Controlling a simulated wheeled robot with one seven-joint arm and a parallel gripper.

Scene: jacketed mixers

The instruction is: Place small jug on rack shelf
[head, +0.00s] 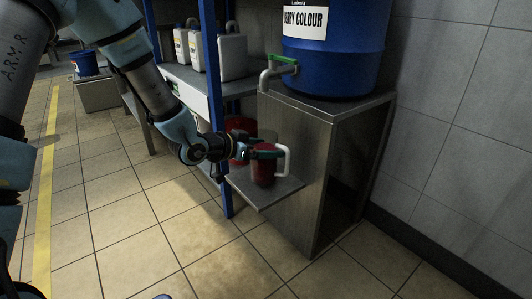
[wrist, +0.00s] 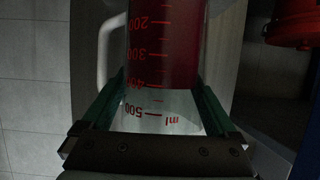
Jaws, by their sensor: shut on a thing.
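The small jug (head: 263,170) is a clear measuring jug with a pale handle and red liquid in it. My gripper (head: 265,153) is shut on it near its upper part. In the wrist view the jug (wrist: 165,60) is between my green-lined fingers (wrist: 160,105), and the liquid reaches about the 400 mark. The jug looks upright over the small metal ledge (head: 285,190) on the steel stand. I cannot tell whether its base touches the ledge. The blue-framed rack has a grey shelf (head: 240,88) at the left of the stand.
A blue drum (head: 330,55) with a green-handled tap (head: 280,65) stands on the steel stand (head: 290,130). A blue rack post (head: 212,80) is close to my arm. A red container (head: 240,124) is behind my gripper. The tiled floor is clear.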

